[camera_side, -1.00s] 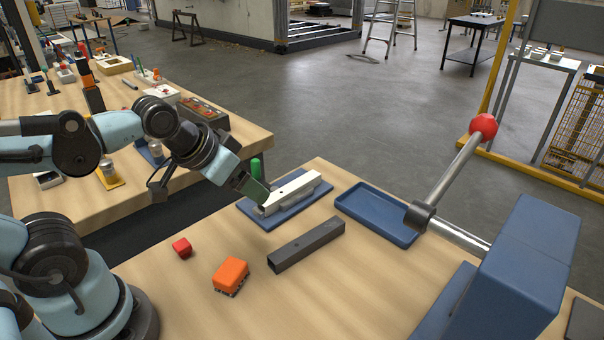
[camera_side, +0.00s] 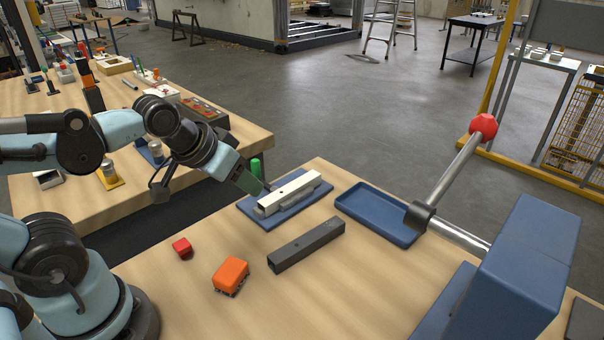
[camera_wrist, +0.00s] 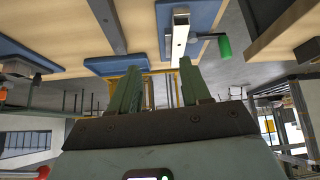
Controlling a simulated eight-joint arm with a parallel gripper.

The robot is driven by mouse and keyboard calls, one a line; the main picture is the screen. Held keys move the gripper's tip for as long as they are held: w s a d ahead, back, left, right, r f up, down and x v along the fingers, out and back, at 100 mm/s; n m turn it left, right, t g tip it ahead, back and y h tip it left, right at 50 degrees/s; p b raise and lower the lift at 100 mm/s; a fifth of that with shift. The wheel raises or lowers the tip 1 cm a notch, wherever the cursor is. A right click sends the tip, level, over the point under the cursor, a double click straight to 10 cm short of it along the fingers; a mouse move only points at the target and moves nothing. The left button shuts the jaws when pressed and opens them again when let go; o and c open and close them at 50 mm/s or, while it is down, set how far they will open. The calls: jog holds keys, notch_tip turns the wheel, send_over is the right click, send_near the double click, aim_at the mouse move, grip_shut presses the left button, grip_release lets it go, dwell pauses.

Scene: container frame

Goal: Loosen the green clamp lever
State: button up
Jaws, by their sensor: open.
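The green clamp lever (camera_side: 255,168) stands upright at the left end of a blue fixture plate (camera_side: 292,211). It also shows in the wrist view (camera_wrist: 224,47), joined to a dark arm beside the light bar (camera_wrist: 181,35). That bar (camera_side: 288,193) lies on the plate in the side view. My gripper (camera_side: 254,186) is in the air close to the lever, at the plate's left corner. In the wrist view, the two green fingers of my gripper (camera_wrist: 160,82) are apart with nothing between them. The lever lies right of the fingers there, not between them.
A dark square tube (camera_side: 306,245), an orange block (camera_side: 231,274) and a red cube (camera_side: 182,248) lie on the near bench. An empty blue tray (camera_side: 372,215) is right of the fixture. A blue machine (camera_side: 528,262) with a red-knobbed lever (camera_side: 483,127) stands at the right.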

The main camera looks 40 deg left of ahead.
jog(key=a+n, duration=0.2)
jog(key=a+n+y, duration=0.1)
jog(key=a+n, duration=0.1)
jog(key=n, duration=0.1)
jog(key=w+a+n, duration=0.1)
jog(key=a+n, duration=0.1)
jog(key=a, duration=0.1)
jog(key=shift+f+n+y, duration=0.2)
jog(key=shift+n+y, duration=0.2)
jog(key=c, duration=0.7)
jog(key=a+n, duration=0.1)
jog(key=n, duration=0.1)
jog(key=a+n+y, duration=0.1)
jog(key=a+n, duration=0.2)
jog(key=a, duration=0.1)
jog(key=shift+s+a+f+n+g, duration=0.1)
jog(key=shift+f+n+g, duration=0.2)
jog(key=shift+n+g, duration=0.1)
grip_shut()
jog(key=w+a+f, duration=0.2)
jog(key=w+f, duration=0.6)
jog(key=w, duration=0.1)
jog(key=shift+a, duration=0.2)
